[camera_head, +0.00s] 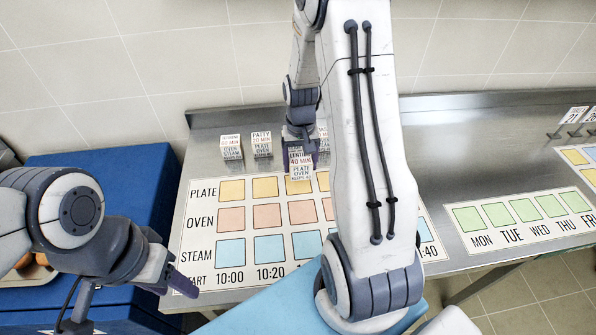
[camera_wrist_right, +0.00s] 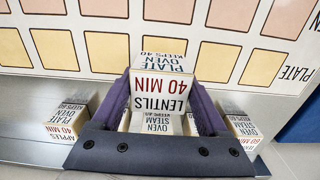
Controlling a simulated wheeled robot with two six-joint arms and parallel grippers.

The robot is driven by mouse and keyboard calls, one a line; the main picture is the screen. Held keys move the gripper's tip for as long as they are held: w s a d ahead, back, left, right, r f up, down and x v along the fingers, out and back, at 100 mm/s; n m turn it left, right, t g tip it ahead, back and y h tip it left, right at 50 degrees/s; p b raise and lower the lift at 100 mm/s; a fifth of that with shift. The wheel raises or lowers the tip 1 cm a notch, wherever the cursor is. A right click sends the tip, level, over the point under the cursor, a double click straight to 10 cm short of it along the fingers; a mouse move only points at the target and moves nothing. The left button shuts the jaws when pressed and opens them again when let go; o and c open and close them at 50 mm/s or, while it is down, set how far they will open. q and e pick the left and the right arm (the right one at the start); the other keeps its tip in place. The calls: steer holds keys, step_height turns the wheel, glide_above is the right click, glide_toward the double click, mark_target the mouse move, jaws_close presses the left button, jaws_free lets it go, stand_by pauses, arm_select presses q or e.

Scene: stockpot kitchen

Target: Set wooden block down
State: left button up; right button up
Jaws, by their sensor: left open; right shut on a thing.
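The wooden block marked "LENTILS 40 MIN" (camera_head: 300,172) is between the purple fingers of my right gripper (camera_head: 302,150), at the third yellow square of the plate row in the head view. In the right wrist view the block (camera_wrist_right: 160,88) fills the space between the fingers of my right gripper (camera_wrist_right: 160,100). I cannot tell whether it touches the board. The printed board (camera_head: 188,232) has plate, oven and steam rows of coloured squares. My left gripper (camera_head: 128,306) is open and empty at the lower left, near the board's start corner.
A "PATTY" block (camera_head: 262,144) and another block (camera_head: 231,147) stand behind the board. An "APPLES" block (camera_wrist_right: 66,122) flanks my right gripper in the wrist view. A weekday board (camera_head: 525,222) lies to the right. A blue cabinet (camera_head: 120,175) stands left.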

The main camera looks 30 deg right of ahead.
mark_target(298, 174)
steer(key=shift+w+a+f, duration=0.15)
steer(key=shift+a, duration=0.1)
steer(key=shift+f, duration=0.4)
step_height(298, 174, down, 3)
steer(key=shift+f+p, duration=0.1)
steer(key=shift+p, duration=0.35)
steer(key=shift+f, duration=0.15)
